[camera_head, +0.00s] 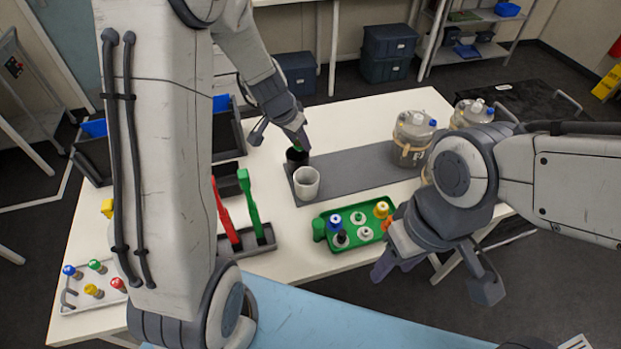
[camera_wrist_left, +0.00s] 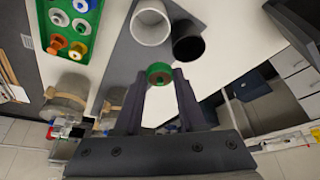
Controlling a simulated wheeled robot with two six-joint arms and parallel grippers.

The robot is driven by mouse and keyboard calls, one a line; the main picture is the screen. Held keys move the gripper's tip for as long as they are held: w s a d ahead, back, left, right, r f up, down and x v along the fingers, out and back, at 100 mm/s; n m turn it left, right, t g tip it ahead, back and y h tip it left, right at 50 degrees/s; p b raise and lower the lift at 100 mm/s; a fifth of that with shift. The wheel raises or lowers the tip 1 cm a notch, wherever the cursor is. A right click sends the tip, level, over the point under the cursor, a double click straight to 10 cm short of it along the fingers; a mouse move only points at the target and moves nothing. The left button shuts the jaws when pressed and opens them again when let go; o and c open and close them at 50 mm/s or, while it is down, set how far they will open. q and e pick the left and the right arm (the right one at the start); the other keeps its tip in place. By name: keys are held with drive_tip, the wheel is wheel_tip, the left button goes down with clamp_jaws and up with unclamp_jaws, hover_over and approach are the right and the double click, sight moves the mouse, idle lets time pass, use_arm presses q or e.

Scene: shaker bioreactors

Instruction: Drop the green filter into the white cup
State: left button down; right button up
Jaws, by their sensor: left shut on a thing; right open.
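My left gripper (camera_head: 300,140) is shut on the green filter (camera_wrist_left: 159,72), a green ring with a dark centre held between the fingertips. The white cup (camera_head: 306,183) stands upright on a grey mat, nearer the front than the black cup (camera_head: 297,156). In the left wrist view the white cup (camera_wrist_left: 151,22) is beyond the fingertips, open and apparently empty, beside the black cup (camera_wrist_left: 187,46). My right gripper (camera_head: 394,266) is open and empty in front of the table's right side.
A green tray (camera_head: 322,232) with several coloured caps sits in front of the mat (camera_head: 350,175). A rack with red and green tools (camera_head: 246,240) is left of the green tray.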

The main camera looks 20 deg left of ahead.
use_arm(q)
drive_tip(key=shift+w+f, duration=0.1)
drive_tip(key=shift+f, duration=0.3)
wheel_tip(320, 180, down, 5)
drive_tip(key=b, duration=0.4)
drive_tip(key=shift+a+b, duration=0.15)
drive_tip(key=shift+b, duration=0.2)
drive_tip(key=shift+c, duration=2.1)
unclamp_jaws()
drive_tip(key=v, duration=1)
drive_tip(key=shift+r+p, duration=0.2)
drive_tip(key=shift+p, duration=0.25)
